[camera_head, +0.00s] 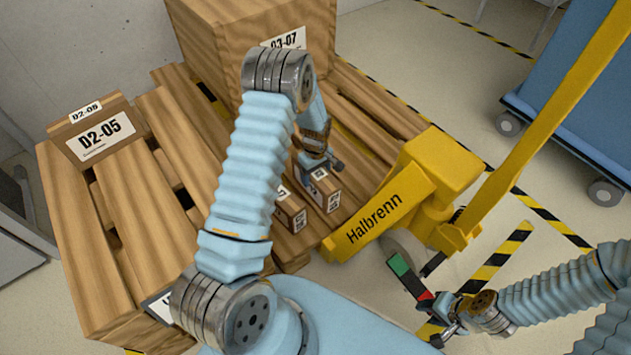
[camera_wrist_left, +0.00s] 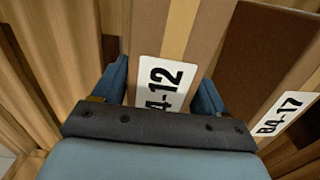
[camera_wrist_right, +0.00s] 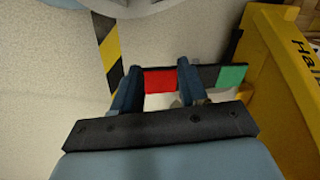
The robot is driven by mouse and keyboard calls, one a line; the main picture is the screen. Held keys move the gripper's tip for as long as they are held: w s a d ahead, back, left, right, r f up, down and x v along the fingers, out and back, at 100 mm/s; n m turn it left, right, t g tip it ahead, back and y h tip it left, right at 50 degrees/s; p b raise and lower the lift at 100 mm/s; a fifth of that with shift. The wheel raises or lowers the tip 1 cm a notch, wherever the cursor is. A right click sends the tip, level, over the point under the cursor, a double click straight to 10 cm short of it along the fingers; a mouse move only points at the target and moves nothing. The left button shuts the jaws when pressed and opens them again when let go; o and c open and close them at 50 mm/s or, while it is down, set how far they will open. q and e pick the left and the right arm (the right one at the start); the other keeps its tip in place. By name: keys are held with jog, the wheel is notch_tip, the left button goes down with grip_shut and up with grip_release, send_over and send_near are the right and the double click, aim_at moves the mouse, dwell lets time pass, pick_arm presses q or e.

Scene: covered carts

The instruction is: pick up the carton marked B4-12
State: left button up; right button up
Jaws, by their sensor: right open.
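The carton marked B4-12 (camera_wrist_left: 160,45) is tan with a lighter tape strip. Its white label, partly covered and reading "4-12", shows between the fingers of my left gripper (camera_wrist_left: 165,95) in the left wrist view. The fingers lie along its two sides; whether they press on it I cannot tell. In the head view my left gripper (camera_head: 320,160) is over a small carton (camera_head: 323,190) on the wooden pallet. A carton marked B4-17 (camera_wrist_left: 280,112) is to its right in the left wrist view. My right gripper (camera_wrist_right: 160,85) is open by a red, black and green bar (camera_wrist_right: 232,77).
A large crate (camera_head: 215,50) stands at the pallet's back. A carton marked D2-05 (camera_head: 100,135) is at left, another small carton (camera_head: 290,210) beside the gripper. A yellow Halbrenn pallet truck (camera_head: 385,215) stands right of the pallet. A blue covered cart (camera_head: 575,110) is at far right.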

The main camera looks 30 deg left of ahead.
pick_arm(q)
jog(key=c, duration=1.2)
jog(key=shift+r, duration=0.15)
